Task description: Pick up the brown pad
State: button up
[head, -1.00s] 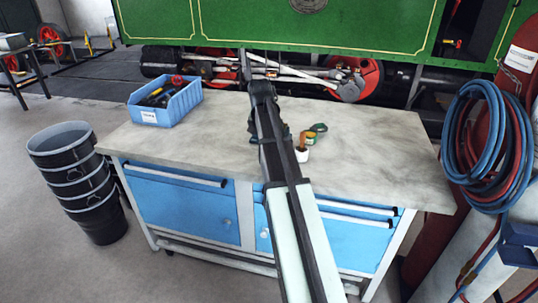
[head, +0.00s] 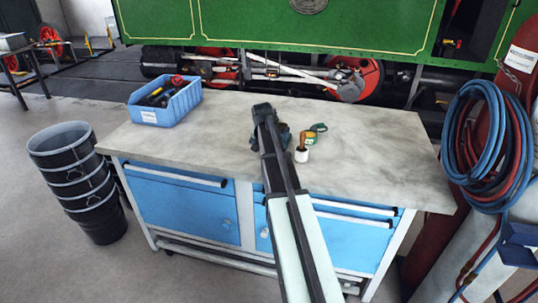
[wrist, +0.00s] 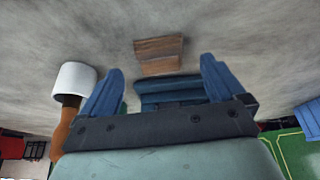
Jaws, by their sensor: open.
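The brown pad (wrist: 158,56) shows in the wrist view as a small, flat, wood-coloured block on the grey worktop. It lies just ahead of the gap between my fingertips. My gripper (wrist: 160,68) is open, with one blue finger at each side and nothing held. A dark blue thing (wrist: 170,90) lies between the fingers, close to the pad; I cannot tell whether they are joined. In the head view my arm reaches over the workbench (head: 370,145) and covers the pad and most of the gripper.
A blue bin of tools (head: 166,105) sits at the back left. The worktop's right side is clear.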

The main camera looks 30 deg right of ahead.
jog(key=x, duration=0.3)
jog(key=shift+f, duration=0.1)
jog(key=shift+c, duration=0.2)
jog(key=c, duration=1)
notch_tip(320, 180, up, 10)
dwell(0.4)
